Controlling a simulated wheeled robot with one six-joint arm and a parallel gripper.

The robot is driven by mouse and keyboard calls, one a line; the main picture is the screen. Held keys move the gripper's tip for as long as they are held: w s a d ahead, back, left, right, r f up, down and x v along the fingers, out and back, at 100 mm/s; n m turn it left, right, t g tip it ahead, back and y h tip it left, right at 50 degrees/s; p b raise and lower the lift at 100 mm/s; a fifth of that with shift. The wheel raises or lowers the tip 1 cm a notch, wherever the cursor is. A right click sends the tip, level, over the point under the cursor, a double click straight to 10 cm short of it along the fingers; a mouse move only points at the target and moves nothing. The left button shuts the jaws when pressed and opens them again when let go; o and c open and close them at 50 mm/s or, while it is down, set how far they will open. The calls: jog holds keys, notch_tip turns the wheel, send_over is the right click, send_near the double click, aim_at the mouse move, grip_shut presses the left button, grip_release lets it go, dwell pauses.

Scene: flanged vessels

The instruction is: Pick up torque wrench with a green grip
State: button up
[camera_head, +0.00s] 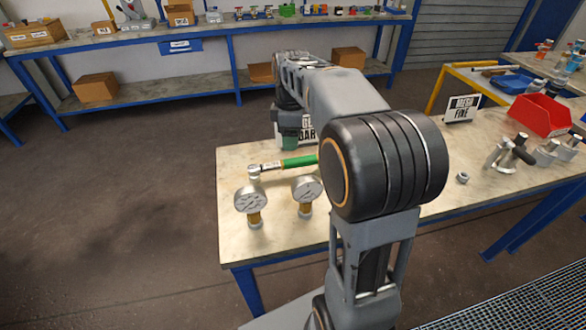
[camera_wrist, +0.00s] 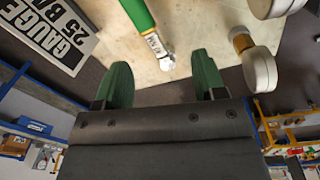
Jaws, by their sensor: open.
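The torque wrench (camera_head: 297,161) lies on the workbench (camera_head: 290,230) behind two pressure gauges, with its green grip toward the right and its silver head at the left. My arm hides the right end of the grip in the head view. In the wrist view the wrench's green grip (camera_wrist: 137,12) comes in from the top, and its silver end (camera_wrist: 166,60) is beyond the fingertips. My gripper (camera_wrist: 160,75) shows two green fingers spread apart with nothing between them. The gripper (camera_head: 290,140) is partly seen in the head view, just behind the wrench.
Two pressure gauges, the left gauge (camera_head: 251,203) and the right gauge (camera_head: 307,192), stand in front of the wrench. A gauge sign (camera_wrist: 48,35) stands near the gripper. A red bin (camera_head: 538,115), a sign (camera_head: 461,108) and metal fittings occupy the bench's right side.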

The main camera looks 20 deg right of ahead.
aim_at(293, 160)
jog(key=w+d+f+n, duration=0.1)
jog(key=f, duration=0.2)
jog(key=w+f+n+b, duration=0.1)
jog(key=f, duration=0.2)
jog(key=w+d+f+n, duration=0.1)
jog(key=f, duration=0.2)
jog(key=shift+w+d+g, duration=0.1)
jog(key=shift+d+g, duration=0.2)
jog(key=shift+w+a+f+b, duration=0.1)
jog(key=shift+f+b, duration=0.1)
jog(key=shift+f, duration=1.35)
jog(key=shift+w+f+b, duration=0.1)
jog(key=shift+f+b, duration=0.05)
jog(key=shift+f, duration=1.4)
jog(key=shift+c, duration=0.2)
jog(key=c, duration=1)
